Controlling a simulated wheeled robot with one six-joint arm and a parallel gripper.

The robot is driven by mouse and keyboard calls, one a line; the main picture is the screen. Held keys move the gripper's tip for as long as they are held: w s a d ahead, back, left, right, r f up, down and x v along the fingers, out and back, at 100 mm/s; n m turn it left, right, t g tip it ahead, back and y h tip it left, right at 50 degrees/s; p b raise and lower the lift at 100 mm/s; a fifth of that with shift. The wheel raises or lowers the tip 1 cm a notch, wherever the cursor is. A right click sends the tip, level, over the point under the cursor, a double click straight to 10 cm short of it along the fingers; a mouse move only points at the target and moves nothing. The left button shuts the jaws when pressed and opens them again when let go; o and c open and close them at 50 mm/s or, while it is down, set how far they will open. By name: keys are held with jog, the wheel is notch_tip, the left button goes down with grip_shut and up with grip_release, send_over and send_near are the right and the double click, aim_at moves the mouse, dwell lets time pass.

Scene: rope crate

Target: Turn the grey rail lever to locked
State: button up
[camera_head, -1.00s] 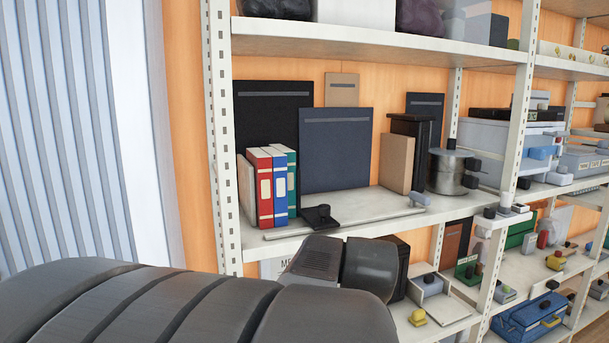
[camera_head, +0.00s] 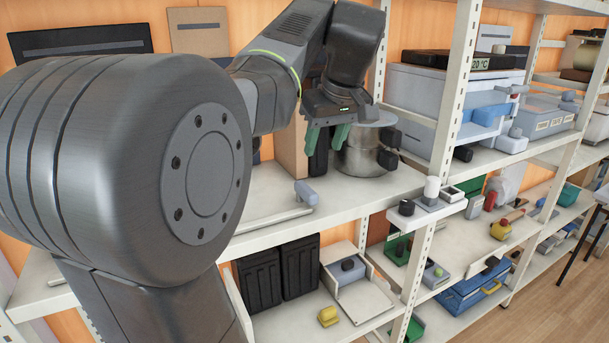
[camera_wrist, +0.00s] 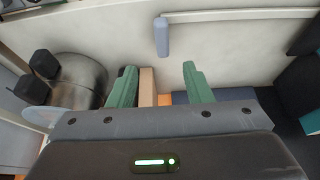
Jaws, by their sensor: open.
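The grey rail lever (camera_head: 306,192) is a small blue-grey handle at the right end of a thin rail (camera_head: 268,220) along the shelf's front edge. In the wrist view the lever (camera_wrist: 162,37) sits crosswise to the rail, its free end towards my fingers. My gripper (camera_head: 326,137) has two green fingers, spread apart with nothing between them. It hangs above the shelf, behind and slightly right of the lever in the head view. In the wrist view the gripper (camera_wrist: 158,70) is apart from the lever, which lies beyond the fingertips. No lock marking is readable.
A steel pot (camera_head: 365,155) with black knobs stands close beside the fingers. A tan board (camera_head: 291,145) is behind them. A shelf upright (camera_head: 455,90) and a small bracket with knobs (camera_head: 425,210) are to the right. The shelf around the lever is bare.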

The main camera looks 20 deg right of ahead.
aim_at(309, 190)
jog(key=p+x, duration=0.1)
jog(key=x, duration=1.2)
jog(key=shift+s+a+f, duration=0.1)
jog(key=shift+a+f, duration=0.1)
jog(key=shift+f, duration=0.05)
jog(key=shift+c, duration=0.3)
grip_shut()
